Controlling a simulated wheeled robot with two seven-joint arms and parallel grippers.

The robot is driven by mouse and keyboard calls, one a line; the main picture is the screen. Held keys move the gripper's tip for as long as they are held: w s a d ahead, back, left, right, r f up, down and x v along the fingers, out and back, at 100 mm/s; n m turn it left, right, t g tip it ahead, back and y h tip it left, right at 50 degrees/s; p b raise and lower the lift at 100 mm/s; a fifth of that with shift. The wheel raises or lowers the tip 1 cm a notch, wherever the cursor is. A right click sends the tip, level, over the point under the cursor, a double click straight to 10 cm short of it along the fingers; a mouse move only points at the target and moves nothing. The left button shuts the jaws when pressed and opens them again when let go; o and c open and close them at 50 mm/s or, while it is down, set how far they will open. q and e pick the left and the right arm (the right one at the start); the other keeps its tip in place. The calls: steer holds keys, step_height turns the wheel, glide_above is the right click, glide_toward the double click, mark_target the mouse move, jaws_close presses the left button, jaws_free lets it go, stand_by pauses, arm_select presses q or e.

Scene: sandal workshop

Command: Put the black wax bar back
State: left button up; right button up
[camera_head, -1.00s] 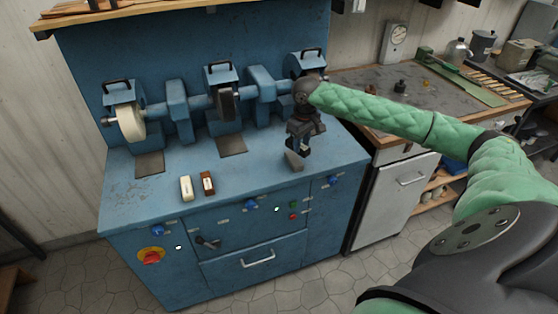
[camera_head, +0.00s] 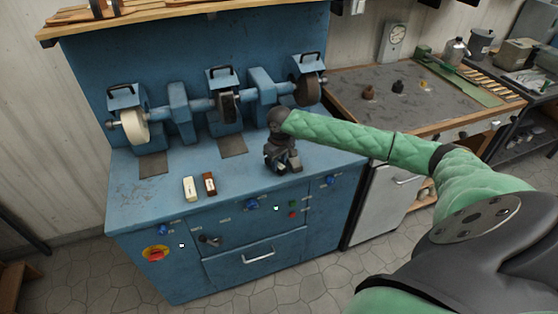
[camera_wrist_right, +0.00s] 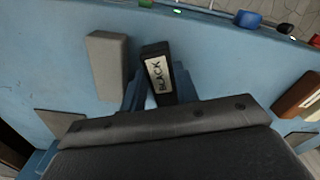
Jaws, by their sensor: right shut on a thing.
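The black wax bar (camera_wrist_right: 158,72), with a white label reading BLACK, is between the fingers of my right gripper (camera_wrist_right: 160,92) in the right wrist view. That gripper is shut on it. In the head view my right gripper (camera_head: 281,163) is low over the right part of the blue bench top (camera_head: 130,198), where the bar is hard to make out. I cannot tell whether the bar touches the bench. A grey bar (camera_wrist_right: 106,64) lies close beside it in the wrist view. My left gripper is not in view.
A cream bar (camera_head: 190,188) and a brown bar (camera_head: 209,184) lie on the bench left of my right gripper. Grinding wheels (camera_head: 135,125) stand along the back. Knobs (camera_head: 251,204) line the front panel. Bench between the brown bar and my gripper is clear.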

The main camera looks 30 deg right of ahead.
mark_target(280, 165)
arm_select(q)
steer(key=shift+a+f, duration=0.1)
arm_select(e)
steer(key=shift+f, duration=0.1)
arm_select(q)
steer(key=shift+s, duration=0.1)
arm_select(e)
steer(key=shift+f, duration=0.1)
steer(key=o, duration=1)
steer(key=shift+c, duration=0.2)
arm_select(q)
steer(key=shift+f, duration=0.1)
arm_select(e)
steer(key=shift+r, duration=0.45)
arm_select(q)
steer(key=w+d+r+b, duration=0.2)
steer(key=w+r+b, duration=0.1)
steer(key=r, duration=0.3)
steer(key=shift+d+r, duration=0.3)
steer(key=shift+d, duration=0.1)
arm_select(e)
step_height(280, 165, up, 11)
steer(key=shift+s+r, duration=0.15)
steer(key=shift+s, duration=0.05)
